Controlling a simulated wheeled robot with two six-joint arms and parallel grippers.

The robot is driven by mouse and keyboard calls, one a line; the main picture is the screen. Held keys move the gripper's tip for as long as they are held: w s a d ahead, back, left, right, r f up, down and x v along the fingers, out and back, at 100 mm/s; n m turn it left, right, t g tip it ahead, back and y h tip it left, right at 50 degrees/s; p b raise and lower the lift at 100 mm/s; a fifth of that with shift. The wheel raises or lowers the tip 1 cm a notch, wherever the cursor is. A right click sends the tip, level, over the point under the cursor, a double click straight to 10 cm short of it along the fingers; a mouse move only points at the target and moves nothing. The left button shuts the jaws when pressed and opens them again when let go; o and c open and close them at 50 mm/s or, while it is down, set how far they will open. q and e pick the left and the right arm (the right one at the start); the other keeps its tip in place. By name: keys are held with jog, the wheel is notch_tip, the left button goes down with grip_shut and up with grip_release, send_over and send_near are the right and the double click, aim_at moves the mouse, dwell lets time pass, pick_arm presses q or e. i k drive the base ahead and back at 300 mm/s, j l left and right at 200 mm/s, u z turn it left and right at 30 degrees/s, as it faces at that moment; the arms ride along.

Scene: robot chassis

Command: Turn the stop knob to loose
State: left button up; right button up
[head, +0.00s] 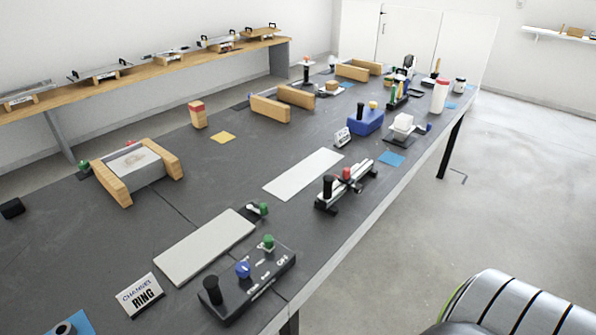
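I cannot tell for sure which knob is the stop knob. A black rail device (350,185) stands near the right edge of the bench, with an upright black handle (328,187) and a red knob (347,174). Nearer, a black control box (248,283) carries a black knob (211,289), a blue knob (243,269) and a green knob (268,242). White lettering on its face is too small to read surely. Neither of my grippers is in view.
Floor (500,190) is open to the right.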

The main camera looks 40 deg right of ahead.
aim_at(359, 188)
jog(key=l+u, duration=0.25)
jog(key=l, duration=0.25)
jog(key=l+u, duration=0.3)
jog(key=l, duration=0.15)
jog(key=k+l+u, duration=0.1)
jog(key=l+u, duration=0.15)
jog(key=l, duration=0.2)
jog(key=k+l+u, duration=0.15)
jog(key=l+u, duration=0.15)
jog(key=l, duration=0.15)
jog(key=k+l+u, duration=0.25)
jog(key=l, duration=0.15)
jog(key=i+l, duration=0.05)
jog(key=i, duration=0.05)
